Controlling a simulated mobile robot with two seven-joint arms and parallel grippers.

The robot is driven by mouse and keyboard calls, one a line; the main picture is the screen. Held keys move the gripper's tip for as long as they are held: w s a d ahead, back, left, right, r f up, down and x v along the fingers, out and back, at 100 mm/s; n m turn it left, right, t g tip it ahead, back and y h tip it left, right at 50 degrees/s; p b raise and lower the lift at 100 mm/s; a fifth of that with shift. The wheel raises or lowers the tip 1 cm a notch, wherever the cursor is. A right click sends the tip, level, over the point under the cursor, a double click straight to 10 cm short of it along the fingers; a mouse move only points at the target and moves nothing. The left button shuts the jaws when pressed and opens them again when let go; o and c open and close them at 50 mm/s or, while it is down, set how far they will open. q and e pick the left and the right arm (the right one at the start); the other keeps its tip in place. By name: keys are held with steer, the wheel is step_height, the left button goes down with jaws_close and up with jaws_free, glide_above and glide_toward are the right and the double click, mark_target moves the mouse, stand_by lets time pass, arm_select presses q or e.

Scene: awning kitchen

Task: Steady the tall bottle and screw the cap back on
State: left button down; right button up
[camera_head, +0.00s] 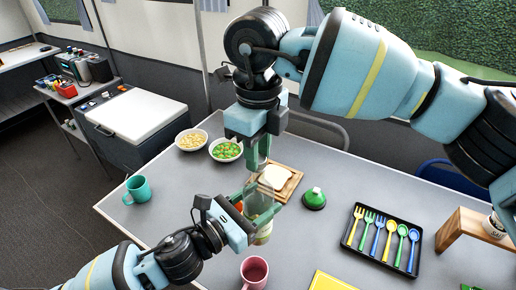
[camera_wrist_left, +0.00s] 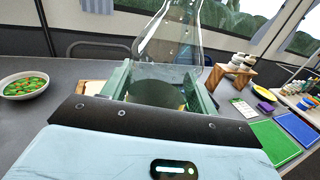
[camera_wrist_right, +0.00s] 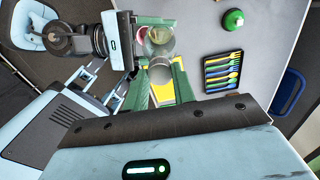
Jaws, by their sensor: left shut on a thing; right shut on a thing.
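The tall bottle (camera_head: 265,203) is clear and stands upright in front of the bread board. Its tapering neck (camera_wrist_left: 170,40) rises above my left fingers in the left wrist view. My left gripper (camera_head: 256,210) is shut on the bottle's body from the side. My right gripper (camera_head: 257,162) points down from above, close over the bottle. It is shut on a small greyish round piece (camera_wrist_right: 160,73), which looks like the cap. The bottle shows just beyond it in the right wrist view. I cannot tell whether the piece touches the bottle's mouth.
Bread on a board (camera_head: 276,179) lies just behind the bottle. Two bowls (camera_head: 226,150) stand behind to the left. A teal mug (camera_head: 138,188) is at left, a pink mug (camera_head: 254,271) in front. A green dome (camera_head: 314,198) and cutlery tray (camera_head: 382,238) are at right.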

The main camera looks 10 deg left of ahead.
steer(key=m, duration=1.2)
steer(key=shift+m, duration=0.3)
steer(key=m, duration=1.2)
steer(key=shift+m, duration=0.4)
steer(key=o, duration=1)
step_height(320, 180, up, 12)
